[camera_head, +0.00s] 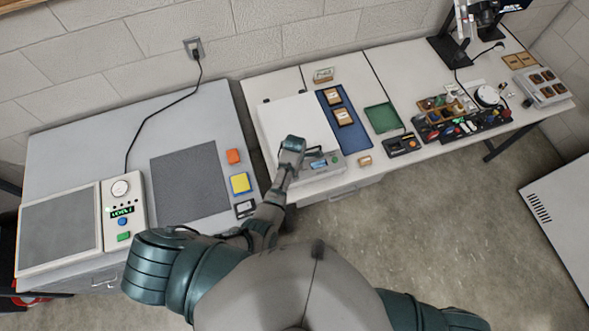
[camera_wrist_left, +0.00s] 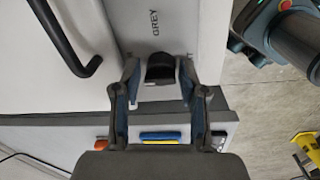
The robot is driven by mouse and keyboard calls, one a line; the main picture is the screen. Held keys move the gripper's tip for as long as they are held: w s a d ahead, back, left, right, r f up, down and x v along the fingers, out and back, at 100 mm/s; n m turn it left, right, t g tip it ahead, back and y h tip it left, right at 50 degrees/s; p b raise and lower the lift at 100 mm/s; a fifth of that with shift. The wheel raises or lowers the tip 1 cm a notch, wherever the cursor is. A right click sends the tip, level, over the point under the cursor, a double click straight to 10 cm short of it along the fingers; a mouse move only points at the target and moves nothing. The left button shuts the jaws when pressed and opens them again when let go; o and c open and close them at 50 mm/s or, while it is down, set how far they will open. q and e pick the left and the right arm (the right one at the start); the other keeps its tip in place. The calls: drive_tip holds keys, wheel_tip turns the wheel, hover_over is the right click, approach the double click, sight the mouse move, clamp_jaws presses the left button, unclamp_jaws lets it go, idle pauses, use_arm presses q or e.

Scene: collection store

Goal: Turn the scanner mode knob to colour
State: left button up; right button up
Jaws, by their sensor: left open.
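The scanner (camera_head: 283,116) is a white flatbed with a grey front panel, on the middle table in the head view. My left gripper (camera_head: 291,147) is over its front left corner and hides the knob there. In the left wrist view the dark mode knob (camera_wrist_left: 160,67) lies between the fingertips of my open left gripper (camera_wrist_left: 159,83). I cannot tell whether the fingers touch it. The label GREY (camera_wrist_left: 155,22) is printed beside the knob. Its pointer is not clear, and no colour label is readable. My right gripper is not in view.
A black handle (camera_wrist_left: 68,40) is close left of the gripper in the wrist view. A blue tray (camera_head: 355,137) with boxes is right of the scanner. The left table has a dark mat (camera_head: 190,182), coloured blocks and a panel with a white knob (camera_head: 119,188).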

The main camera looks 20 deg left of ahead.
use_arm(q)
wheel_tip(320, 180, up, 12)
drive_tip(key=shift+s+d+f, duration=0.2)
drive_tip(key=shift+s, duration=0.05)
idle(0.6)
